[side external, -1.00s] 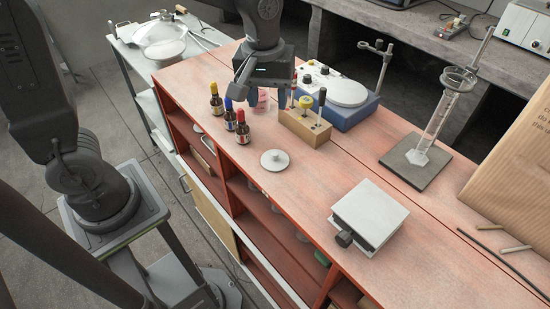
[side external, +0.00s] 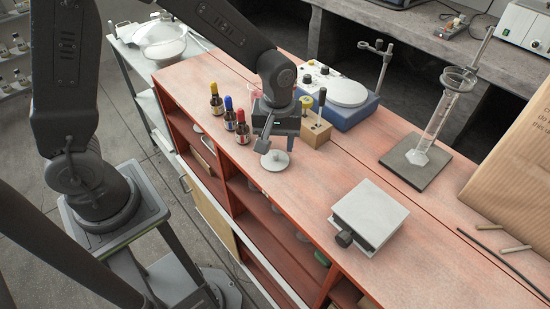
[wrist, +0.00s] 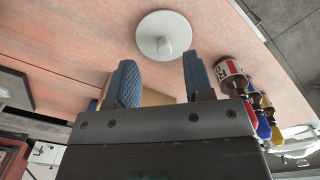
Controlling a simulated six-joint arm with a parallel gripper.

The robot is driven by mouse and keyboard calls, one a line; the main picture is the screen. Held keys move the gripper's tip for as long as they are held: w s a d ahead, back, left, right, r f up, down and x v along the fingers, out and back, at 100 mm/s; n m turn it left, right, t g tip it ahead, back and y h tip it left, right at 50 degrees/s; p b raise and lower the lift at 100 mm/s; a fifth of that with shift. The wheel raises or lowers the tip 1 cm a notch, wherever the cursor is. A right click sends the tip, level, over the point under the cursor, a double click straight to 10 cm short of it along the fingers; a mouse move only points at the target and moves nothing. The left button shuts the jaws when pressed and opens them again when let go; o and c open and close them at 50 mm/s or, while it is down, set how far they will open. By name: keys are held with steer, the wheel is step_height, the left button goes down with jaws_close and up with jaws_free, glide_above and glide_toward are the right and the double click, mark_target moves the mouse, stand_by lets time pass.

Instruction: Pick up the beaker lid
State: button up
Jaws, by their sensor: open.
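The beaker lid (side external: 275,161) is a pale round disc with a small knob on top. It lies flat on the reddish bench near its front edge. In the wrist view the lid (wrist: 164,38) is beyond my fingertips, with its knob (wrist: 164,46) between their lines. My gripper (side external: 275,146) is just above the lid in the side view and hides part of its far side. In the wrist view my gripper (wrist: 160,75) has its two blue fingers wide apart with nothing between them.
Dropper bottles with yellow, blue and red caps (side external: 242,128) stand close to the left of my gripper. A wooden block with tools (side external: 314,128) is behind it, beside a blue stirrer (side external: 350,105). A grey lab jack (side external: 369,216) stands to the right, with clear bench between.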

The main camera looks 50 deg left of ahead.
mark_target(275, 153)
steer(key=shift+s+a+f, duration=0.1)
steer(key=shift+a+f, duration=0.1)
steer(key=shift+f, duration=1.75)
steer(key=shift+c, duration=0.4)
jaws_close()
